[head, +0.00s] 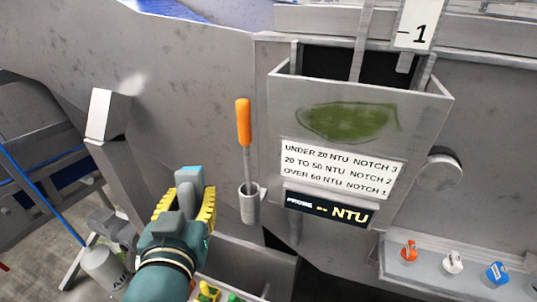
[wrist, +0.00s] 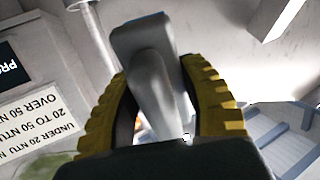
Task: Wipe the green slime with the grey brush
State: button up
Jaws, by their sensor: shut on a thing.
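The green slime (head: 345,121) is a smeared patch on the front of the grey metal box, above the printed notch sign. Its edge shows at the lower left of the wrist view (wrist: 55,162). My gripper (head: 186,207) has its yellow ribbed fingers closed around the grey brush (head: 189,180), left of and below the slime and apart from it. In the wrist view the grey brush (wrist: 150,75) stands between the two fingers, its wide block end away from the palm. A pale blue strip shows on its top in the head view. I cannot make out bristles.
An orange-handled tool (head: 244,122) stands in a small grey cup (head: 252,203) between my gripper and the box. The notch sign (head: 338,170) and a dark NTU display (head: 329,208) sit below the slime. A ledge (head: 450,276) with several coloured pieces is at lower right.

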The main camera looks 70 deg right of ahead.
jog(key=s+d+r+m+g+h, duration=0.2)
jog(key=s+r+m+g+h, duration=0.15)
jog(key=s+r, duration=0.45)
jog(key=m+g+h, duration=0.1)
jog(key=g+h, duration=0.1)
jog(key=g, duration=0.1)
send_near(294, 111)
jog(key=shift+y, duration=0.25)
jog(key=d, duration=0.2)
jog(key=d+r, duration=0.1)
jog(key=d, duration=0.1)
jog(key=shift+r, duration=0.25)
jog(key=shift+d+f+p, duration=0.1)
jog(key=shift+d+p, duration=0.2)
jog(key=shift+d, duration=0.35)
jog(key=shift+d, duration=0.8)
